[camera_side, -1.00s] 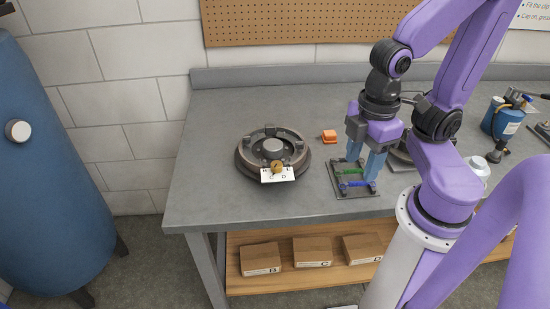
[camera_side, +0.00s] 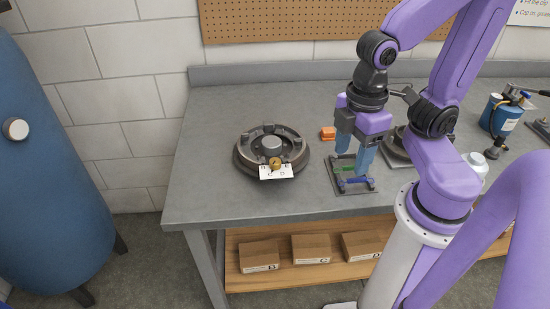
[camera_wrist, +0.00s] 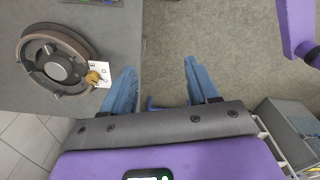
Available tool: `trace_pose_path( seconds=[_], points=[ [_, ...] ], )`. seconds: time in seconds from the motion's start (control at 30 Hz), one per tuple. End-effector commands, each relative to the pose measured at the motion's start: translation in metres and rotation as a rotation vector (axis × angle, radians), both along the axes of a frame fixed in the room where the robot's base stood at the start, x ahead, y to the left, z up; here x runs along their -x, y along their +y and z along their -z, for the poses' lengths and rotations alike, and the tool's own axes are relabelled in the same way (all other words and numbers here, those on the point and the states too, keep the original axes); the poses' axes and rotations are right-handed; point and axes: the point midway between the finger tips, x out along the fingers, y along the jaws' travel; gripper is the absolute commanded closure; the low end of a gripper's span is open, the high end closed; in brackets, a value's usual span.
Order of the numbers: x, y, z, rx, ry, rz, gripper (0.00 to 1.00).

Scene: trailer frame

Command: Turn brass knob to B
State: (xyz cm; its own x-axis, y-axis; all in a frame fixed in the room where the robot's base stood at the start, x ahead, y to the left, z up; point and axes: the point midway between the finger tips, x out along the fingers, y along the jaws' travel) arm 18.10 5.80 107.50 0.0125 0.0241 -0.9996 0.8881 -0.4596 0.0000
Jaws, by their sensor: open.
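The brass knob (camera_side: 275,162) sits at the front edge of a round dark metal drum (camera_side: 246,165) on the bench, above a white card (camera_side: 277,173) with letters, some hidden by the knob. I cannot tell which letter the knob points to. In the wrist view the knob (camera_wrist: 92,77) shows beside the card at the drum's right edge. My gripper (camera_side: 355,174) is open and empty, to the right of the knob and above a small plate. In the wrist view its blue fingers (camera_wrist: 158,77) are apart, right of the knob.
A dark plate (camera_side: 343,188) with green and blue levers lies below my gripper. An orange block (camera_side: 328,133) lies behind it. A second round part is partly hidden behind my arm. The bench (camera_side: 205,190) is clear left of the drum. Boxes (camera_side: 259,255) stand on the lower shelf.

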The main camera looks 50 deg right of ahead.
Motion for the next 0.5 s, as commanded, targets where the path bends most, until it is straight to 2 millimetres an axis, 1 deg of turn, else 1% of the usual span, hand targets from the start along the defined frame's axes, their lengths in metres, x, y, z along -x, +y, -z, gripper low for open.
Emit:
trace_pose_path(
  seconds=[0.03, 0.23, 0.5],
  points=[
    [-0.011, 0.003, -0.002, 0.000, -0.001, 0.008, 0.41],
    [-0.060, 0.011, -0.012, 0.009, 0.001, 0.020, 0.41],
    [-0.128, 0.008, -0.023, 0.018, 0.006, 0.033, 0.41]
  ],
)
